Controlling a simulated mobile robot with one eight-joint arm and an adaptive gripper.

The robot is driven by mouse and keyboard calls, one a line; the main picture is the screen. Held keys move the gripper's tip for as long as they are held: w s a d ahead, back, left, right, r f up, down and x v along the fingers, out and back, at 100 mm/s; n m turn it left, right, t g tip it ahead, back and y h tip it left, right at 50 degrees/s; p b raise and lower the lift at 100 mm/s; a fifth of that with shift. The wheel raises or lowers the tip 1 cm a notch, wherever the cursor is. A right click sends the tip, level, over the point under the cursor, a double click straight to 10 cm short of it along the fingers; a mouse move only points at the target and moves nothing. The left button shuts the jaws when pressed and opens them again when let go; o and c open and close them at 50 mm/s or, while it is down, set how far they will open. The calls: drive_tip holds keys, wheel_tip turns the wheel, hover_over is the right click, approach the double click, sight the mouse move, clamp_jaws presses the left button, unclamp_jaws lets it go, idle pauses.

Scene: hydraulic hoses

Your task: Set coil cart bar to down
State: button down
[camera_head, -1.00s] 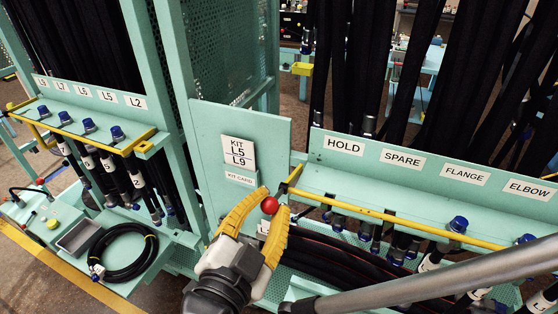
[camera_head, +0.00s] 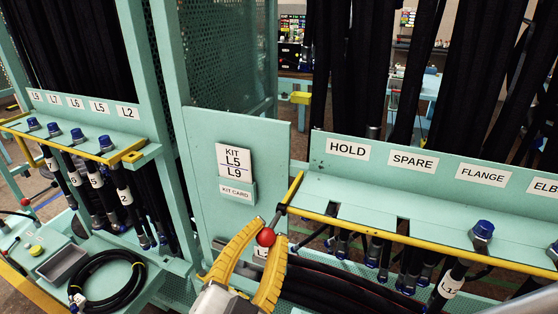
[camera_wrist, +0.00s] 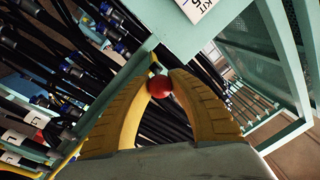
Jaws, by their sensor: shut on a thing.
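The coil cart bar (camera_head: 392,236) is a yellow bar running along the front of the right-hand rack. A short dark lever at its left end carries a red ball knob (camera_head: 266,237). My gripper (camera_head: 262,246) has yellow fingers on both sides of the red knob and is shut on it. In the wrist view the red knob (camera_wrist: 159,87) sits between the two fingertips (camera_wrist: 160,80). The lever behind the knob is mostly hidden there.
A kit card (camera_head: 235,160) reading L5 and L9 is on the teal panel behind my gripper. Labels HOLD (camera_head: 347,149), SPARE and FLANGE line the right rack. Black hoses hang above and below. A coiled hose (camera_head: 107,281) lies on the left shelf.

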drive_tip(key=shift+f, duration=0.25)
drive_tip(key=c, duration=1.1)
unclamp_jaws()
drive_tip(key=shift+r, duration=0.2)
wheel_tip(320, 180, up, 10)
drive_tip(key=shift+f, duration=0.1)
